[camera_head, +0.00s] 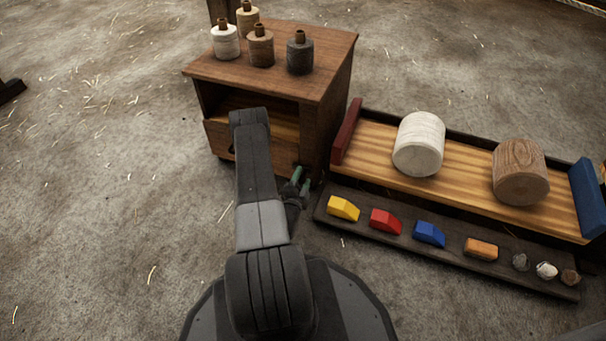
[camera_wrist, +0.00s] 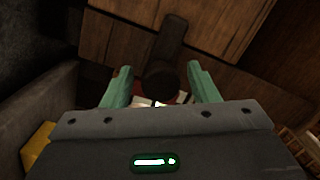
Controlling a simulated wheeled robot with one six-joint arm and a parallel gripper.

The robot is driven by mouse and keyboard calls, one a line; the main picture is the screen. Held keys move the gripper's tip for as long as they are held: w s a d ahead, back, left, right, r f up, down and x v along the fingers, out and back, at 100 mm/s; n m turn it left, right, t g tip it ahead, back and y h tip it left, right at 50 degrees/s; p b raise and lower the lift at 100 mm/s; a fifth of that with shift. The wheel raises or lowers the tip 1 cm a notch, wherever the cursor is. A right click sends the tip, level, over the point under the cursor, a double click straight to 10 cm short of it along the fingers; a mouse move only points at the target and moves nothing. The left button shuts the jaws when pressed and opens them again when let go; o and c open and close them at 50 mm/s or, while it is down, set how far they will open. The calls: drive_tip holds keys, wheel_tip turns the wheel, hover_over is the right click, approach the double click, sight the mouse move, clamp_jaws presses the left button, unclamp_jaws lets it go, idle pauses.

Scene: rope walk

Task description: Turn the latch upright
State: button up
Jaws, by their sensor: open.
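In the wrist view a dark latch (camera_wrist: 171,45) lies against the brown wooden cabinet front. Its bar runs from the top middle down to a thick rounded end, slightly tilted in this view. My gripper (camera_wrist: 159,72) is open, with one green finger on each side of the rounded end and a visible gap to both. I cannot tell how deep the end sits between the fingers. In the head view my gripper (camera_head: 302,181) is at the lower front of the wooden cabinet (camera_head: 325,105), and my arm hides part of the front. The latch cannot be made out there.
Several thread spools (camera_head: 261,47) stand on the cabinet top. To the right, a wooden tray (camera_head: 465,175) holds two cylinders. A dark strip (camera_head: 450,238) with coloured blocks and stones lies before it, near my gripper.

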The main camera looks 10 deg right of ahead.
drive_tip(key=shift+c, duration=0.2)
drive_tip(key=c, duration=0.9)
drive_tip(key=shift+c, duration=0.2)
drive_tip(key=n, duration=0.4)
drive_tip(key=shift+r, duration=0.1)
drive_tip(key=n+g, duration=0.1)
drive_tip(key=n, duration=0.7)
drive_tip(key=shift+w+h, duration=0.1)
drive_tip(key=shift+h, duration=0.2)
drive_tip(key=n, duration=0.4)
drive_tip(key=shift+a+n+g+h, duration=0.1)
drive_tip(key=shift+n+g+h, duration=0.2)
drive_tip(key=shift+g, duration=0.1)
